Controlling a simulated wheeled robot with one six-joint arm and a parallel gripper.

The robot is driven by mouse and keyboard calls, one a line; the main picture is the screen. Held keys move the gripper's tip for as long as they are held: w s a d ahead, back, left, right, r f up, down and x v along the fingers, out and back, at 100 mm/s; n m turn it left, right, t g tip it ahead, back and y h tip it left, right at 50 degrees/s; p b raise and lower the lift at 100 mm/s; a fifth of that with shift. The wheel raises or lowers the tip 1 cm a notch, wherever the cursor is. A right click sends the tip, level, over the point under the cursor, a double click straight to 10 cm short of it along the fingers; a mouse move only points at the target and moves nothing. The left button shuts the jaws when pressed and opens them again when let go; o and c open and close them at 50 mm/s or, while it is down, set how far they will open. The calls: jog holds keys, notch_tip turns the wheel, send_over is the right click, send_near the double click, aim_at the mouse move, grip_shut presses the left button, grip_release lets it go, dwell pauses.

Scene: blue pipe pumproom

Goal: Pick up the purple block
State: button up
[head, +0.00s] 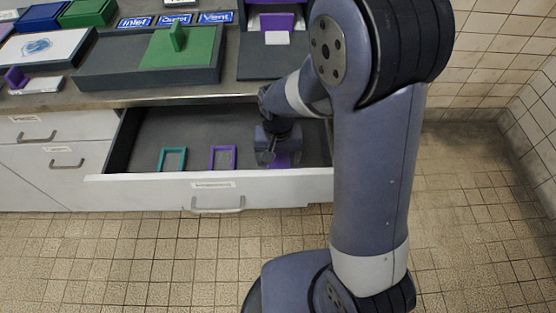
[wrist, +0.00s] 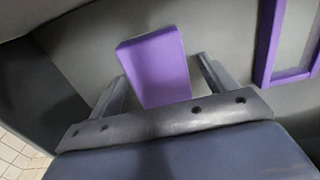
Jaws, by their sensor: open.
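The purple block (wrist: 157,66) lies in the open drawer (head: 151,177). In the wrist view it shows between the two fingers of my gripper (wrist: 163,92), with a gap visible on each side. My gripper (head: 274,150) is open and reaches down into the right part of the drawer. In the head view only part of the purple block (head: 281,160) shows, beside and below my gripper. I cannot tell how far the fingertips are above the drawer floor.
A purple frame (head: 223,158) and a teal frame (head: 173,159) lie in the drawer, left of my gripper. The drawer's front and side walls stand close around my gripper. The counter above holds a grey tray with a green lid (head: 180,47). The tiled floor in front is clear.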

aim_at(278, 157)
jog(key=shift+f, duration=0.1)
jog(key=c, duration=1.1)
notch_tip(278, 157, up, 10)
jog(key=shift+r+p, duration=0.1)
jog(key=shift+p, duration=0.65)
